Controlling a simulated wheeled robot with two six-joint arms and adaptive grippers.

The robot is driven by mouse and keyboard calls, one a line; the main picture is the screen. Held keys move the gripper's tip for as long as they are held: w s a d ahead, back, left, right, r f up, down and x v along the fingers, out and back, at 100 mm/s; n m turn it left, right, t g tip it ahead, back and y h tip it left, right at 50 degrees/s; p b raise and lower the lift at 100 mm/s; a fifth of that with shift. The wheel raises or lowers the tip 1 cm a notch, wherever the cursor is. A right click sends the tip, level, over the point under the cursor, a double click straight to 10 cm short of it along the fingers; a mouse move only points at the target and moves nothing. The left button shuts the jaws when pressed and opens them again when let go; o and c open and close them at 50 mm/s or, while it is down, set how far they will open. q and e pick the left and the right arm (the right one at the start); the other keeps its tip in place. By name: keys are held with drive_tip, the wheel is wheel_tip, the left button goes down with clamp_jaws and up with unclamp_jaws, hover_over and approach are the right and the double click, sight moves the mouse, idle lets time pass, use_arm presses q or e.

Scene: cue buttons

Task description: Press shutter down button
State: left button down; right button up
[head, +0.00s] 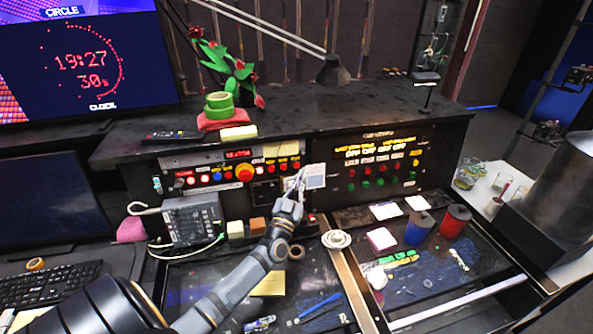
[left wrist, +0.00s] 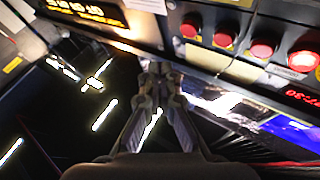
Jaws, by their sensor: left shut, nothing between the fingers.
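A console has a left control panel (head: 205,192) with a row of red, white and blue buttons and a large red knob (head: 244,172). A right control panel (head: 340,168) carries rows of red and green buttons under lit yellow text. No shutter label is readable, so I cannot tell which button is the shutter down one. My left gripper (head: 300,183) is shut and empty, in front of the console between the two panels, beside a small pale square plate (head: 315,177). In the left wrist view its fingertips (left wrist: 161,88) lie below several red buttons (left wrist: 262,46). Contact cannot be told.
A grey box device (head: 192,222) stands left of my arm. Tape rolls, a blue can (head: 419,228), a red can (head: 454,221) and a pink-and-white block (head: 381,239) are on the dark desk.

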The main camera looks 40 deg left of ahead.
sight(296, 165)
use_arm(q)
drive_tip(key=w+a, duration=0.2)
drive_tip(key=shift+w+a+f+b, duration=0.15)
drive_tip(key=shift+a+f+b, duration=0.05)
drive_tip(key=shift+a+b, duration=0.2)
use_arm(e)
drive_tip(key=shift+s+a+f, duration=0.15)
drive_tip(key=shift+s+f, duration=0.05)
drive_tip(key=shift+f, duration=0.2)
drive_tip(key=shift+s+a+f, duration=0.15)
drive_tip(key=shift+f, duration=0.2)
drive_tip(key=shift+d, duration=0.25)
use_arm(q)
drive_tip(key=shift+w+a, duration=0.1)
drive_tip(key=shift+w+a, duration=0.15)
use_arm(e)
drive_tip(key=shift+a, duration=0.1)
idle(0.4)
